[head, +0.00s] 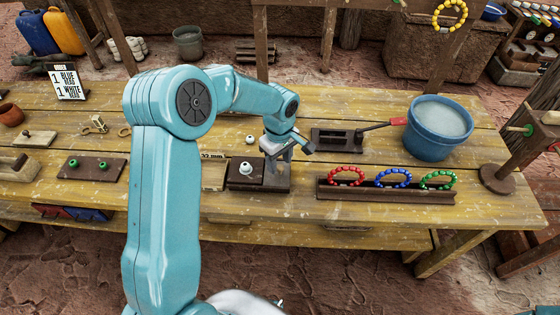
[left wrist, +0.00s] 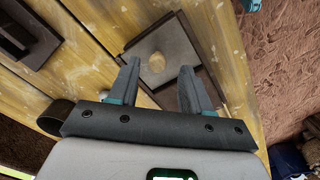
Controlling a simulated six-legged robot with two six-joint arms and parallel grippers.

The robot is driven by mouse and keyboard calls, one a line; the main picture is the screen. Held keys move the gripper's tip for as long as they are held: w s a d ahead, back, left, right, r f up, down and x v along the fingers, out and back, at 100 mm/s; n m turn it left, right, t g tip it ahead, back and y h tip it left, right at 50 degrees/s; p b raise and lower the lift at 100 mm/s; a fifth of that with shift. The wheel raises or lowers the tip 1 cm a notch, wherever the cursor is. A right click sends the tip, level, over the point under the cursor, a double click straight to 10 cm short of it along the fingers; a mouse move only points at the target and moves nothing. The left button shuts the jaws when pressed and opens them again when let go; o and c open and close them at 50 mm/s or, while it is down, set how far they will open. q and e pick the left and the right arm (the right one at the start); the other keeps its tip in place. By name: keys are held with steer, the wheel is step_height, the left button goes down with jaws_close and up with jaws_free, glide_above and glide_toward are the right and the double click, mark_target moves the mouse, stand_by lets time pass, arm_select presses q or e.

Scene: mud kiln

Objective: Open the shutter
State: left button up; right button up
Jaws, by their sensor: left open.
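A low dark block (head: 245,185) sits near the middle of the wooden table, with a small white knob (head: 246,169) on its left part. It may be the shutter, but no part is clearly marked as one. My left gripper (head: 276,155) is over the block's right part, to the right of the knob, pointing down. In the left wrist view my open gripper (left wrist: 160,80) has its fingers apart over a dark-framed grey plate (left wrist: 174,48) with a tan round spot. Nothing shows held between them. Whether the fingers touch the plate is unclear. My right gripper is out of view.
A dark rack (head: 385,195) with red, blue and green bead rings stands right of the block. Behind it are a dark tool with a red-ended lever (head: 397,121) and a blue bucket (head: 435,145). A board with green knobs (head: 95,176) lies left.

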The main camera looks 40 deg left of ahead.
arm_select(q)
steer(key=shift+w+f, duration=0.15)
steer(key=shift+f, duration=0.8)
jaws_close()
steer(key=shift+w+d+f, duration=0.1)
steer(key=shift+w+d, duration=0.05)
steer(key=shift+d, duration=0.15)
steer(key=w+d, duration=0.1)
steer(key=w+d+b, duration=0.1)
steer(key=d, duration=0.1)
steer(key=w+d+b, duration=0.1)
steer(key=d, duration=0.1)
steer(key=shift+w+d, duration=0.15)
steer(key=shift+r, duration=0.2)
